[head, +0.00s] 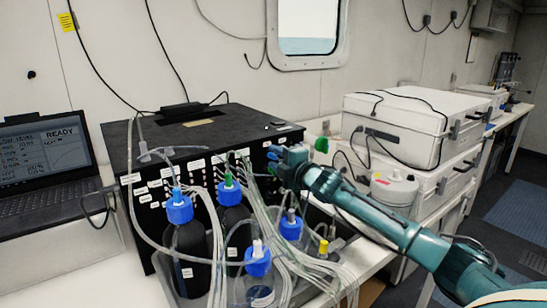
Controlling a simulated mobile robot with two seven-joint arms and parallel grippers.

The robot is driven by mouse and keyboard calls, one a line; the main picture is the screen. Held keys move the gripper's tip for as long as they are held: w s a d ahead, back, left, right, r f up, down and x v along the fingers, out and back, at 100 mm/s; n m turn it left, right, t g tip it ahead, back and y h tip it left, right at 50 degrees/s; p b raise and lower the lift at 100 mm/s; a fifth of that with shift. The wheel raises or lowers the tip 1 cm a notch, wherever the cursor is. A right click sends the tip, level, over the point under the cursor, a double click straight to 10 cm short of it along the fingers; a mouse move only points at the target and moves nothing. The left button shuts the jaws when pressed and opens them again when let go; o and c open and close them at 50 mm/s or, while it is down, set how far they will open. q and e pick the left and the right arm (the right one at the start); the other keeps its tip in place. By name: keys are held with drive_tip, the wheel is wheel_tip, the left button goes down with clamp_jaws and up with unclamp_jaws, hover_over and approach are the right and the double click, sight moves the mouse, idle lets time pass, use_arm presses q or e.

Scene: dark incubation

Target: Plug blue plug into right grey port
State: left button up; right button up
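A black box (205,136) stands on the bench with rows of small labelled ports on its front panel. My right gripper (276,160) reaches in from the right and is close to the right end of this panel. Its fingers are small and partly hidden by its own body, so I cannot tell whether they are open or shut. A small blue patch shows at the fingers, but I cannot tell whether it is the blue plug. The right grey port is not clearly visible; the gripper and tubes cover that part of the panel. My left gripper is not in view.
Blue-capped bottles, including a dark one (190,245) and a clear one (260,287), stand before the box. Many clear tubes (300,258) run beneath my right arm. A laptop (45,170) is at left. White cases (400,122) stand at right.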

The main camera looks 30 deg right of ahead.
idle(0.3)
idle(0.5)
drive_tip(key=shift+p, duration=0.5)
drive_tip(key=shift+c, duration=0.2)
clamp_jaws()
drive_tip(key=shift+s+f, duration=0.1)
drive_tip(key=shift+s, duration=0.05)
